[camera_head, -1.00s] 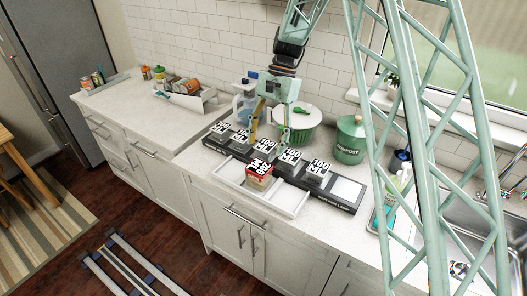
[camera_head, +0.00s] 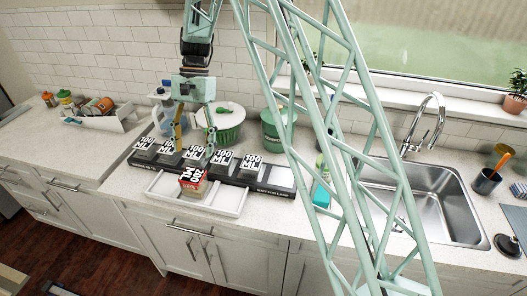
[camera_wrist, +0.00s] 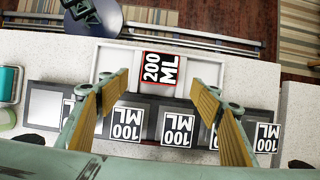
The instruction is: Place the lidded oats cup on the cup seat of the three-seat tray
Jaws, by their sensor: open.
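The white three-seat tray (camera_head: 232,207) lies at the counter's front. A red-edged block marked 200 ML (camera_head: 192,180) stands in its middle seat; the side seats look empty. In the wrist view, the tray (camera_wrist: 229,78) and the 200 ML block (camera_wrist: 160,69) lie beyond my fingers. My gripper (camera_head: 194,139) is open and empty above the black rack behind the tray; its fingers also show in the wrist view (camera_wrist: 160,92). I cannot tell which thing is the lidded oats cup.
The black rack (camera_head: 280,180) holds several 100 ML blocks (camera_head: 222,159); its right end is empty. A caddy (camera_head: 130,118) and lidded jars (camera_head: 65,98) stand left; the sink (camera_head: 400,200) is right.

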